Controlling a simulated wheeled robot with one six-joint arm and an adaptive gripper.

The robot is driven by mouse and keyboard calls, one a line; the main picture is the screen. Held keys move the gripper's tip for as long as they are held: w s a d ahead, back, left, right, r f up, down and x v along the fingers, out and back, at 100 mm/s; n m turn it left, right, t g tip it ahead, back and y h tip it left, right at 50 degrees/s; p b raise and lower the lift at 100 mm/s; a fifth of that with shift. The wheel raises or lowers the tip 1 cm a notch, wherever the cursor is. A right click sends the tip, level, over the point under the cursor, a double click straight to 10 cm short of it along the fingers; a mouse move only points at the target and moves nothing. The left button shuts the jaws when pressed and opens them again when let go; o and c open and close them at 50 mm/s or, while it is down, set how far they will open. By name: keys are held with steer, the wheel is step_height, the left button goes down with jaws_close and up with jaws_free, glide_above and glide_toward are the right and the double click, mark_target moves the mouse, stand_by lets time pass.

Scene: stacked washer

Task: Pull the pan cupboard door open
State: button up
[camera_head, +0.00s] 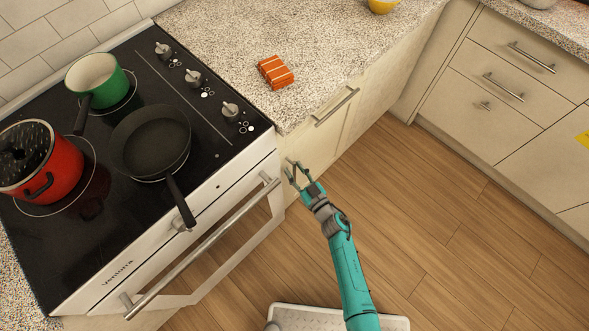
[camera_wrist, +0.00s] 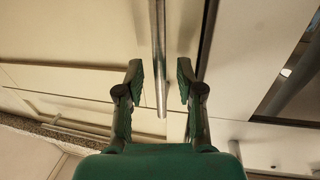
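The pan cupboard door (camera_wrist: 85,30) is a plain cream panel that looks shut, beside the oven. Its straight metal bar handle (camera_wrist: 160,60) runs down the middle of the wrist view and ends between my fingers. My gripper (camera_wrist: 161,82) is open, with one finger on each side of the bar and a gap on both sides. In the head view my gripper (camera_head: 297,172) is low at the cupboard front, just right of the oven handle. The door handle cannot be made out there.
The oven handle (camera_head: 205,245) sticks out close to the left of my gripper. A horizontal bar handle (camera_head: 337,107) is higher on the cupboard front, under the worktop (camera_head: 300,40). The wooden floor (camera_head: 430,200) to the right is clear.

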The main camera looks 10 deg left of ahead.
steer(key=shift+w+a, duration=0.2)
jaws_close()
